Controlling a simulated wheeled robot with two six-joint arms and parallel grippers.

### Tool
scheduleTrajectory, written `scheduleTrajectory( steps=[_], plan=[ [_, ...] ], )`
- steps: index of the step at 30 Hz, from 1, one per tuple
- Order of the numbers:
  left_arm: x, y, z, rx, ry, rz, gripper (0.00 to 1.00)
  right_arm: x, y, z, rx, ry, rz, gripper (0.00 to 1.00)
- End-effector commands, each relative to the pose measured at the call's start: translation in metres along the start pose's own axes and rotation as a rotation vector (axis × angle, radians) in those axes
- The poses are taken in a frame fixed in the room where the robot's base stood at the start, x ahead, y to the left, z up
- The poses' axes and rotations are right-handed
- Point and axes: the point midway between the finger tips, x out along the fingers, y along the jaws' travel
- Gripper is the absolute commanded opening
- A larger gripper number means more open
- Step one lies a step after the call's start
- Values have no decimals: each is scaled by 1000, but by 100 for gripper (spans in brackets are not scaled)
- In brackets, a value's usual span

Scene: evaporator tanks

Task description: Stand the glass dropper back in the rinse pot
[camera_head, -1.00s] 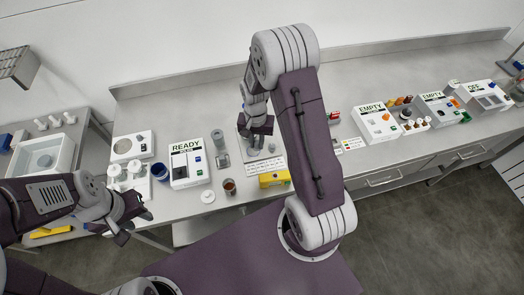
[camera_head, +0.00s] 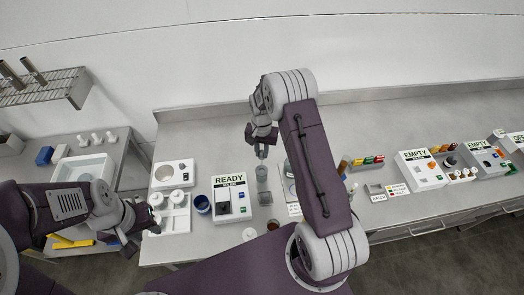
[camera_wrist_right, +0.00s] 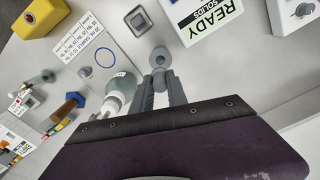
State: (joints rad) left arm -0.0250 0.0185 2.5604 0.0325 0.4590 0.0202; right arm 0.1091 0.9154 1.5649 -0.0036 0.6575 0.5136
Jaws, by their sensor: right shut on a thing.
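My right gripper (camera_head: 262,142) is shut on the glass dropper (camera_head: 262,153), which hangs below the fingers. In the right wrist view the gripper (camera_wrist_right: 160,82) shows with the dropper's grey round end (camera_wrist_right: 160,57) between and beyond its fingers. The rinse pot (camera_head: 263,180), a grey, clear-looking upright vessel, stands on the bench just below the dropper. I cannot tell whether the dropper's tip is above the pot's mouth or inside it. My left gripper (camera_head: 130,243) is at the lower left, away from these, and its jaw opening is unclear.
A white READY unit (camera_head: 230,197) stands left of the pot. A white round lid (camera_head: 249,234) lies in front. EMPTY units (camera_head: 423,170) stand at the right.

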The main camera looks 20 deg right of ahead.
Motion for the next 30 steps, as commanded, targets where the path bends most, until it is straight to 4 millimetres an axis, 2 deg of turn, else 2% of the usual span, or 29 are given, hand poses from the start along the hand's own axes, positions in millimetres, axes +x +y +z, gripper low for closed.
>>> scheduleTrajectory(
  steps=[8,30],
  plan=[
    [12,0,1,0,0,0,36,15,0,0,0,0,0,0],
    [65,-1,7,0,0,0,36,88,0,1,0,-1,0,0]
  ],
)
